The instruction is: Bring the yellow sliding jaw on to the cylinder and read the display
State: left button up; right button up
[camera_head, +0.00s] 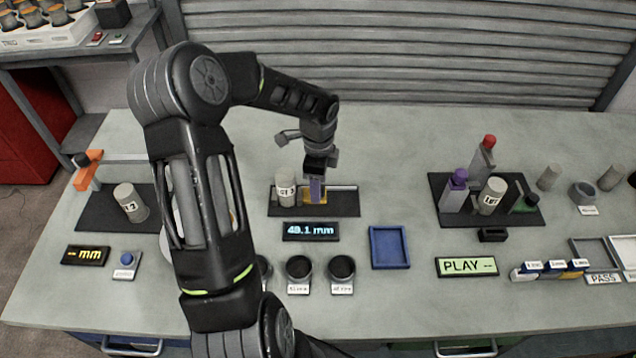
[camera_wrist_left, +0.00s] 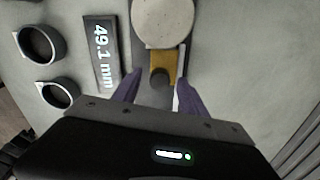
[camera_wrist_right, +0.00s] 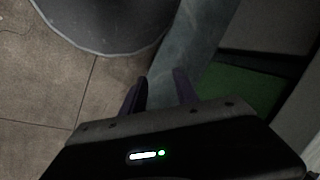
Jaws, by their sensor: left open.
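The pale cylinder (camera_head: 285,188) stands upright on a dark base in the middle of the table; its round top shows in the left wrist view (camera_wrist_left: 162,20). The yellow sliding jaw (camera_wrist_left: 166,64) is right beside it, with a dark round knob (camera_wrist_left: 160,77); I cannot tell whether jaw and cylinder touch. The display (camera_head: 311,231) in front reads about 49.1 mm, and 49.1 mm in the left wrist view (camera_wrist_left: 102,52). My left gripper (camera_head: 317,190) is over the jaw, its open purple fingers on either side of the knob. My right gripper (camera_wrist_right: 160,92) is open and empty, away from the table top.
A blue tray (camera_head: 389,247) lies right of the display. Another labelled cylinder (camera_head: 130,203) stands on a dark mat at left. A fixture with purple and red-topped parts (camera_head: 487,200) is at right. The table between is clear.

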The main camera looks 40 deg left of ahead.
pick_arm(q)
jog(key=shift+r, duration=0.1)
notch_tip(320, 180, up, 8)
jog(key=shift+f+b, duration=0.2)
jog(key=shift+b, duration=0.3)
dwell(0.9)
